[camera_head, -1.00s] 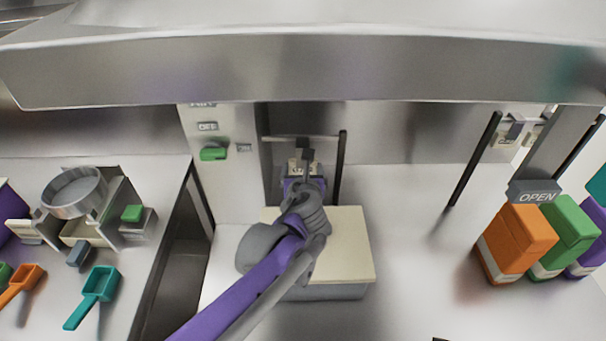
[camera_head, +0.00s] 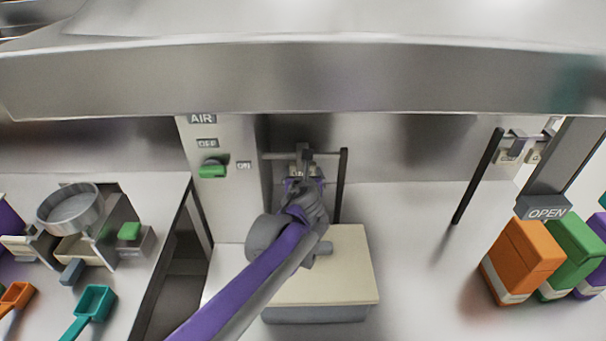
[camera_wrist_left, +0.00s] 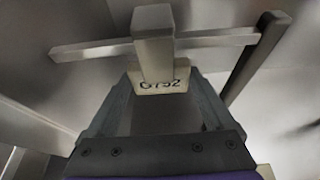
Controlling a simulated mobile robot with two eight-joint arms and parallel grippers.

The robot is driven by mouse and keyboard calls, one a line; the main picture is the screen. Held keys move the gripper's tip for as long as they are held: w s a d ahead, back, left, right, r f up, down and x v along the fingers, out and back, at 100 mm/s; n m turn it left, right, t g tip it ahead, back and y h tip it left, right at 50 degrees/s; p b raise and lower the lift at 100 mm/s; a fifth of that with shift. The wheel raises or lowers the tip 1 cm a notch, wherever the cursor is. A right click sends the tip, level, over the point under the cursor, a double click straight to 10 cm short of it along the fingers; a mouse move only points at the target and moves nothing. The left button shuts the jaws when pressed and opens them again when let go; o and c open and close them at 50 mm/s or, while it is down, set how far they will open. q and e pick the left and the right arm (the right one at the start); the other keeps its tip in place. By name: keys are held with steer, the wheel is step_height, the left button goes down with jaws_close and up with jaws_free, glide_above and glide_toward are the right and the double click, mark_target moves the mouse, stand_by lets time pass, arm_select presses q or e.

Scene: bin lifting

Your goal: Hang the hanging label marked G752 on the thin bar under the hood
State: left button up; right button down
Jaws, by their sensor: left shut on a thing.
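The hanging label marked G752 (camera_wrist_left: 161,87) is a pale plate with a thick grey hook (camera_wrist_left: 153,42) rising from it. My left gripper (camera_head: 303,178) is shut on the label, with the plate between its fingertips in the left wrist view (camera_wrist_left: 162,92). The thin bar (camera_head: 329,154) runs crosswise under the hood and also shows in the left wrist view (camera_wrist_left: 88,49). The hook overlaps the bar in both views. I cannot tell whether it rests on the bar or is only in front of it. My right gripper is not in view.
The hood (camera_head: 300,75) spans the top. A dark upright post (camera_head: 342,185) stands at the bar's right end, a switch panel (camera_head: 222,210) at its left. A cream-topped box (camera_head: 345,270) sits below my arm. Orange (camera_head: 521,260) and green containers stand at right.

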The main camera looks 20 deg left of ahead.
arm_select(q)
steer(key=shift+f, duration=0.25)
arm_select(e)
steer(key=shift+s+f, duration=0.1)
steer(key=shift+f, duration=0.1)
